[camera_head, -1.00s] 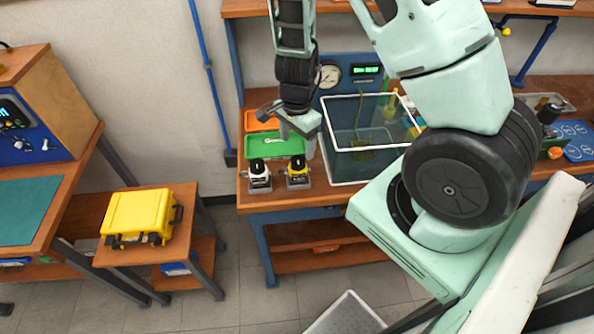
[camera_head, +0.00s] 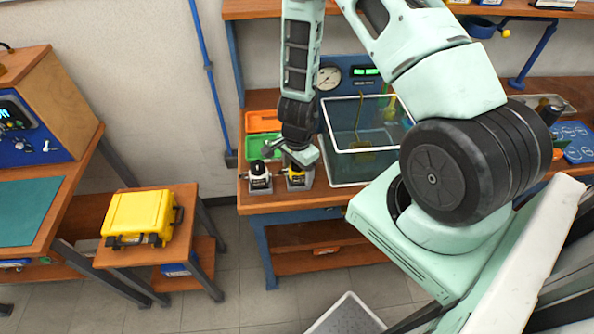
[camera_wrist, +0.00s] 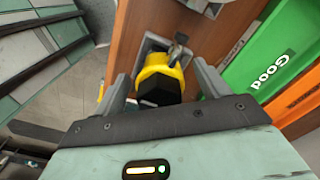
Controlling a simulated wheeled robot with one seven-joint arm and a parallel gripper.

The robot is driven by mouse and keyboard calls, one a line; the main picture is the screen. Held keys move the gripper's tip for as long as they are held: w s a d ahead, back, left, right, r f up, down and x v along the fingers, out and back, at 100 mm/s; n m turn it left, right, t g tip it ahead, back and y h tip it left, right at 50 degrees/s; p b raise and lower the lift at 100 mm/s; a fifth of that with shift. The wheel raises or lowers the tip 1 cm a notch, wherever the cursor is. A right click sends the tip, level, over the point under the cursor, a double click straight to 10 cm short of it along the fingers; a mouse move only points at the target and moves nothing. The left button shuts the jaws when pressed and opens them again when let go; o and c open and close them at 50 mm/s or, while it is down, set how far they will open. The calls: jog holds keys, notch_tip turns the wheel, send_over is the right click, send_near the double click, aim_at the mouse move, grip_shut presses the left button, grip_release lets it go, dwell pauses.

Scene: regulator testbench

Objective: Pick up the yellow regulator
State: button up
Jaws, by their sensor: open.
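In the head view the yellow regulator (camera_head: 298,184) is partly hidden below my gripper (camera_head: 297,162). In the wrist view my gripper (camera_wrist: 162,92) is open, with one finger on each side of the regulator. I cannot tell whether either finger touches it.
A white regulator (camera_head: 259,177) stands close on the left. Behind are a green tray (camera_head: 262,146) marked "Good" in the wrist view and an orange tray (camera_head: 264,121). A clear water tank (camera_head: 350,178) stands to the right.

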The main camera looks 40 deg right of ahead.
jog(key=c, duration=1.4)
jog(key=shift+r, duration=0.1)
